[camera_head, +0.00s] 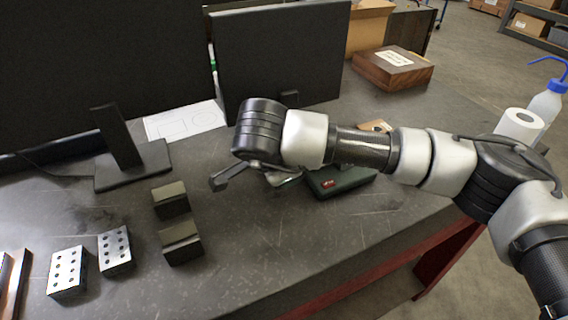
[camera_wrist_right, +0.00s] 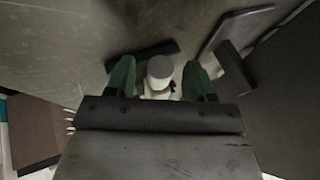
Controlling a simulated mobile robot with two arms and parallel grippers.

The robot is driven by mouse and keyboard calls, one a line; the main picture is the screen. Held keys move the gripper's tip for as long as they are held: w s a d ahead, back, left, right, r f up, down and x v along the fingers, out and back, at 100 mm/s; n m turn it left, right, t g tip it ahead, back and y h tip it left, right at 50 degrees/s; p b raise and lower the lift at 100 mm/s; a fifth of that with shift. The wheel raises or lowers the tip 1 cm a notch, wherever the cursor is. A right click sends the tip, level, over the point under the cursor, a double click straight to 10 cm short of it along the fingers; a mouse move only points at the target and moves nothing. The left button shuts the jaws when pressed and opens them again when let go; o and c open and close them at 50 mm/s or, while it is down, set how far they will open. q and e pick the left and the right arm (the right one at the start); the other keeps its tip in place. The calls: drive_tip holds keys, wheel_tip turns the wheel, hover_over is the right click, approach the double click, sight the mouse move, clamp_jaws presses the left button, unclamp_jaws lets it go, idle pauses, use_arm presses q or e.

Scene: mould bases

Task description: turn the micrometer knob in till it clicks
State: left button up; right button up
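In the right wrist view a pale grey, round-ended cylinder, which looks like the micrometer knob (camera_wrist_right: 160,71), stands between the green fingers of my right gripper (camera_wrist_right: 160,62). The fingers are apart, and a narrow gap shows on each side of the cylinder. A dark bar (camera_wrist_right: 133,60) lies beside it; I cannot tell whether it belongs to the micrometer. The micrometer's scale does not show. In the head view my right wrist hangs over the table and hides most of the gripper and the micrometer. My left gripper is in neither view.
A dark green case (camera_head: 341,181) lies under my right forearm. Two dark blocks (camera_head: 182,243) and two drilled metal blocks (camera_head: 68,272) stand at the front left. Two monitors (camera_head: 280,60) rise behind. A wooden box (camera_head: 393,68) sits at the back. The table's front middle is clear.

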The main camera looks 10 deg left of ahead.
drive_tip(key=b+v, duration=0.1)
drive_tip(key=v, duration=0.9)
drive_tip(key=shift+s+r, duration=0.2)
drive_tip(key=shift+r, duration=0.15)
